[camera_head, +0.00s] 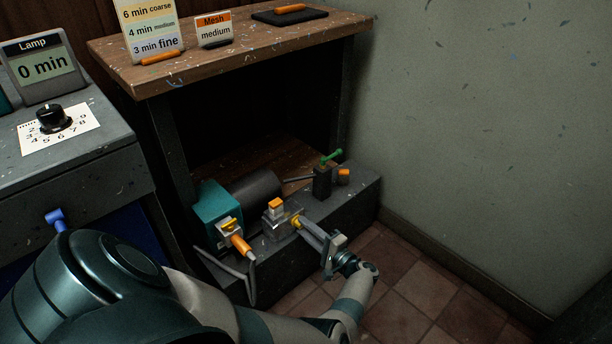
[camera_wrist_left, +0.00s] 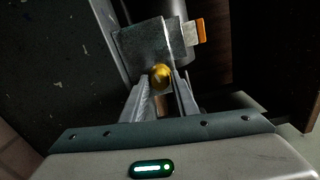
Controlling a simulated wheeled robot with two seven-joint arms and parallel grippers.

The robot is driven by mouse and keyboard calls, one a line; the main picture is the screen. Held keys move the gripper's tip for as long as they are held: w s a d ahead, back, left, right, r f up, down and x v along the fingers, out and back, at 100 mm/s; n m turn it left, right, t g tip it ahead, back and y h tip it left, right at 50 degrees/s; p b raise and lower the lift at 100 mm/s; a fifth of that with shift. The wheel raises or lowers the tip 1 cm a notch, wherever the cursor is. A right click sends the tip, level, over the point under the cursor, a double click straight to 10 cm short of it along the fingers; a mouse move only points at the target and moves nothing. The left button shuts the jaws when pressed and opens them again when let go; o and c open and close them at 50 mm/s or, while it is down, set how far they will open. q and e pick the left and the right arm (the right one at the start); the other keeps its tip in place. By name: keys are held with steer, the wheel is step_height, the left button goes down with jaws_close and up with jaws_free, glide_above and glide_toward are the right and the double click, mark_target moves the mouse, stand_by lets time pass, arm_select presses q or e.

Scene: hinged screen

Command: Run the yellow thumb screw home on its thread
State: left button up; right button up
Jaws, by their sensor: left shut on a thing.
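The yellow thumb screw (camera_head: 297,222) sits at the right side of a grey metal block on the low dark bench. In the left wrist view the yellow thumb screw (camera_wrist_left: 160,76) shows as a round knob against the grey block (camera_wrist_left: 150,45). My left gripper (camera_head: 304,226) reaches it from the lower right in the head view. Its two fingers (camera_wrist_left: 161,84) are shut on the knob, one on each side. The thread is hidden behind the knob and inside the block. My right gripper is not in view.
An orange-handled part (camera_head: 240,243) and a teal housing (camera_head: 212,208) stand left of the block. A black block with a green lever (camera_head: 330,158) stands to its right. A wooden table (camera_head: 230,50) overhangs behind. A lamp timer (camera_head: 41,66) stands on the left cabinet. Tiled floor is clear at front right.

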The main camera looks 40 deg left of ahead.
arm_select(q)
steer(key=shift+d+f+m, duration=0.15)
steer(key=shift+d+m, duration=0.05)
steer(key=shift+m, duration=0.5)
steer(key=o, duration=0.9)
steer(key=shift+s+d, duration=0.1)
steer(key=shift+d, duration=1)
steer(key=shift+n, duration=0.3)
